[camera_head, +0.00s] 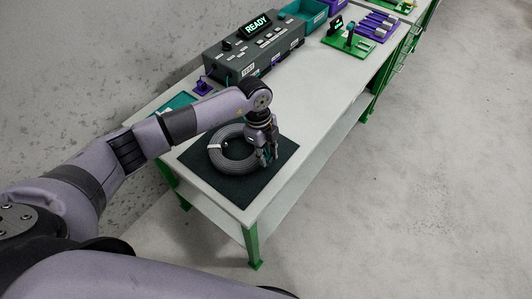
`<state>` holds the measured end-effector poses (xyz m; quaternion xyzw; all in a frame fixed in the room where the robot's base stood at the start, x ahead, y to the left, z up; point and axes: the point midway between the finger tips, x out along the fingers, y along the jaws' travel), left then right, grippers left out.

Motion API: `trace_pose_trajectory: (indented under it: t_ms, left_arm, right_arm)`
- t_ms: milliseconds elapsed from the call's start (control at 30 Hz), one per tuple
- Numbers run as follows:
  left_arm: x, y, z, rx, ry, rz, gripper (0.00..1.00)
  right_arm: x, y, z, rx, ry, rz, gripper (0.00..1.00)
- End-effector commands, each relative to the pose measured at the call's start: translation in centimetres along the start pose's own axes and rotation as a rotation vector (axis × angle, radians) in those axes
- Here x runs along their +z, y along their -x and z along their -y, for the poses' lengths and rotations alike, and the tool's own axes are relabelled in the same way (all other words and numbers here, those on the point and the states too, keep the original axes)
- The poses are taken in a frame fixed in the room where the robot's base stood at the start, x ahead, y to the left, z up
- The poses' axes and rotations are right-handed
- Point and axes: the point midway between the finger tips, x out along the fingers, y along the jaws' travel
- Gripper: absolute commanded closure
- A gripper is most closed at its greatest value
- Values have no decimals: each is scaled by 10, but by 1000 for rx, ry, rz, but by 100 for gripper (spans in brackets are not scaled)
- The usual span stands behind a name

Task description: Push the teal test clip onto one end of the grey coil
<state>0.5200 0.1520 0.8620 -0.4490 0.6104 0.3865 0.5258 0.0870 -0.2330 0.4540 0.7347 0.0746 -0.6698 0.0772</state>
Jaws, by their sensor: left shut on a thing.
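The grey coil (216,157) lies flat on a dark mat (232,187) near the front end of the workbench. A white tie or band shows on its left side. My left gripper (267,158) points down at the coil's right side, shut on a small teal piece that looks like the teal test clip (263,156). The fingers hide most of the clip. I cannot tell whether it touches the coil's end. My right gripper is out of view.
A dark grey tester (252,50) with a lit READY display stands along the bench's wall side, beside a small purple holder (203,86). A teal bin (304,14), a green fixture (347,43) and a purple rack (377,27) stand farther back. The bench top (305,85) between is clear.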

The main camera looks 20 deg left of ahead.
Motion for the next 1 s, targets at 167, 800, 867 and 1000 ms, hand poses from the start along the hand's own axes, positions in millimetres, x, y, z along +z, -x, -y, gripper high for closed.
trace_pose_trajectory:
  t_ms: [167,800,867,1000]
  left_arm:
    - [0,-2,0,1,0,0,89]
    - [1,-6,0,1,0,0,89]
    - [1,-6,0,1,0,0,89]
    - [1,-8,0,1,0,0,89]
  right_arm:
    - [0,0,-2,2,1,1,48]
    - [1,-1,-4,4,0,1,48]
    - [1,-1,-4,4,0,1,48]
    - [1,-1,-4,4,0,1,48]
